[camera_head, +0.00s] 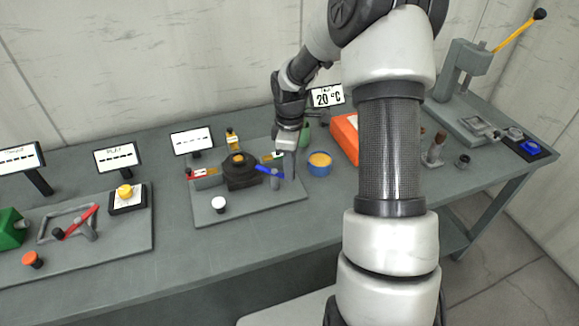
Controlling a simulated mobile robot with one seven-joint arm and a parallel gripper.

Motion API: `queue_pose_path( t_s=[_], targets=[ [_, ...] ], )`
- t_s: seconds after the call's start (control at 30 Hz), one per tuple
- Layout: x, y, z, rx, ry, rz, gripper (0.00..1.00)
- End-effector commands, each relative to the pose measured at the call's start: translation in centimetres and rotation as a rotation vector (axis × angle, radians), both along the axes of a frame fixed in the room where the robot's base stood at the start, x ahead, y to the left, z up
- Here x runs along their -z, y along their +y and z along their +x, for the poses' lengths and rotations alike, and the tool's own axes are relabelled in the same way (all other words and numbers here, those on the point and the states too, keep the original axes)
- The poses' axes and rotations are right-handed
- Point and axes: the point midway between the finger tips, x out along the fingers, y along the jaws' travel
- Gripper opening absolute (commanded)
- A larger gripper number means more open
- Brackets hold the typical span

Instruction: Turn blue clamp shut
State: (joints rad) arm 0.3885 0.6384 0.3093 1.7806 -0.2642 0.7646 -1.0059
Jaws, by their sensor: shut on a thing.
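The blue clamp (269,171) is a blue lever on a short grey post at the right side of a grey base plate (235,212). My gripper (292,174) points down over the plate's right part. Its fingers are at the right end of the blue lever and are shut on it. The fingertips are small here and partly hide that end of the lever. A black round fixture (240,177) with a yellow top sits just left of the clamp.
A white knob (218,204) stands at the plate's front left. A blue-rimmed bowl (319,163) is close right of my gripper, with an orange box (345,137) beyond. A red-levered station (80,222) is at left. The bench front below the plate is clear.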

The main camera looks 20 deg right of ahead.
Motion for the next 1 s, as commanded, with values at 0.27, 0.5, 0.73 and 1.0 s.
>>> queue_pose_path(
  t_s=[0.27,0.5,0.73,1.0],
  targets=[
    [-0.1,-0.1,0.2,-0.003,-0.005,-0.002,0.0],
    [-0.1,-0.1,0.1,-0.002,-0.003,-0.001,0.37],
    [-0.1,0.0,0.1,-0.001,-0.002,-0.001,0.37],
    [-3.8,-0.1,0.2,0.0,-0.007,-0.003,0.37]
  ],
)
